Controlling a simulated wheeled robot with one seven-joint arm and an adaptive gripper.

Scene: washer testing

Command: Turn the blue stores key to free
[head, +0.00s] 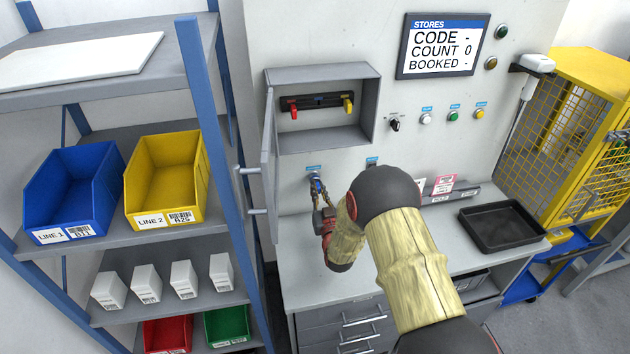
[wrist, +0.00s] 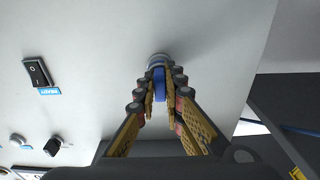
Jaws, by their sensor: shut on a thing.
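The blue key (wrist: 159,84) sits in a round metal lock on the white panel, seen in the wrist view. My gripper (wrist: 159,92) is shut on the key, with one finger on each side of its blue bow. In the head view my gripper (head: 319,194) reaches the panel below the open grey key cabinet, under a small blue label (head: 313,168). The blue bow looks lengthwise along the fingers in the wrist view. The fingers hide part of the key, and I cannot read the lock's marks.
The open cabinet (head: 372,105) holds a red key (head: 293,111) and a yellow key (head: 348,106); its door (head: 269,150) hangs left of my gripper. A black switch (wrist: 37,72) is nearby on the panel. A black tray (head: 502,227) lies on the bench at right.

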